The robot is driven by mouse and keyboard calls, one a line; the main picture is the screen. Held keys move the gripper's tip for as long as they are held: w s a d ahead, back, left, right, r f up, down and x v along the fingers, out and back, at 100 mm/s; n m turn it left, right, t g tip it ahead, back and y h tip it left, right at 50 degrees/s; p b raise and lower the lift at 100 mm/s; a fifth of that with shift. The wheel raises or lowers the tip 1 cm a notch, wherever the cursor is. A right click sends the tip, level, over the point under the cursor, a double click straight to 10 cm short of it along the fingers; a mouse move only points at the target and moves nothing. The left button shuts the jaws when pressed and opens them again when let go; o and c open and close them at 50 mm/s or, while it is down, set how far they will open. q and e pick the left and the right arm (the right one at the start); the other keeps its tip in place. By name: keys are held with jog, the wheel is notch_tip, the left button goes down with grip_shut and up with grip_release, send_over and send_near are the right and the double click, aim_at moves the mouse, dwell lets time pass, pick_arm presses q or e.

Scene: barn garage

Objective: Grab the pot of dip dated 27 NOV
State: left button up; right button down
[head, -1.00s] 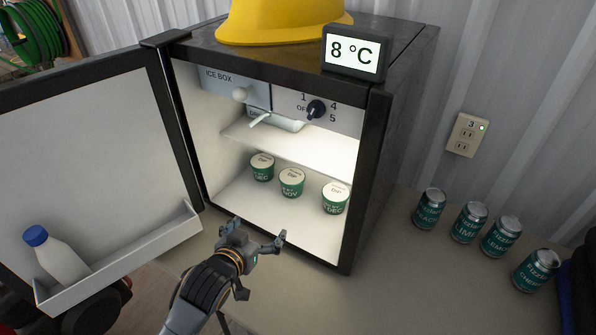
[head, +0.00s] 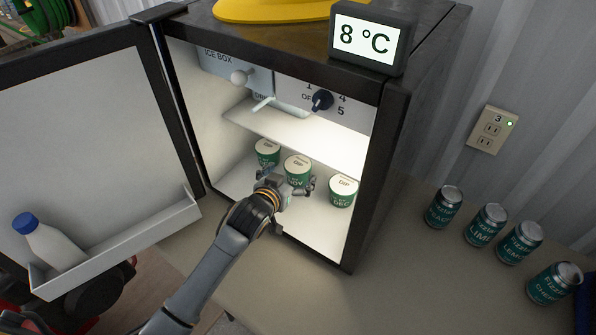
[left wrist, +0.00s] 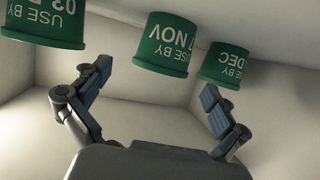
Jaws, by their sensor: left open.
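Three green pots of dip with pale lids stand in a row on the fridge floor. The middle pot (head: 297,169) reads NOV; in the left wrist view its label (left wrist: 166,45) shows upside down as "7 NOV", the first digit cut off. The back left pot (head: 267,152) reads DEC in the wrist view (left wrist: 224,66). The right pot (head: 342,191) reads DEC, and its wrist-view label (left wrist: 45,22) begins with 03. My left gripper (head: 287,181) is open and empty, just in front of the middle pot, with its fingers spread towards either side. My right gripper is out of view.
The fridge shelf (head: 300,136) hangs above the pots. The open door (head: 85,130) stands at left with a bottle (head: 47,240) in its rack. The fridge's right wall (head: 375,180) bounds the opening. Several cans (head: 485,224) stand on the counter at right.

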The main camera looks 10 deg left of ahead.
aim_at(296, 168)
pick_arm(q)
jog(key=x, duration=0.5)
jog(key=shift+w, duration=0.15)
jog(key=c, duration=1.3)
jog(key=shift+c, duration=0.5)
jog(key=shift+r, duration=0.15)
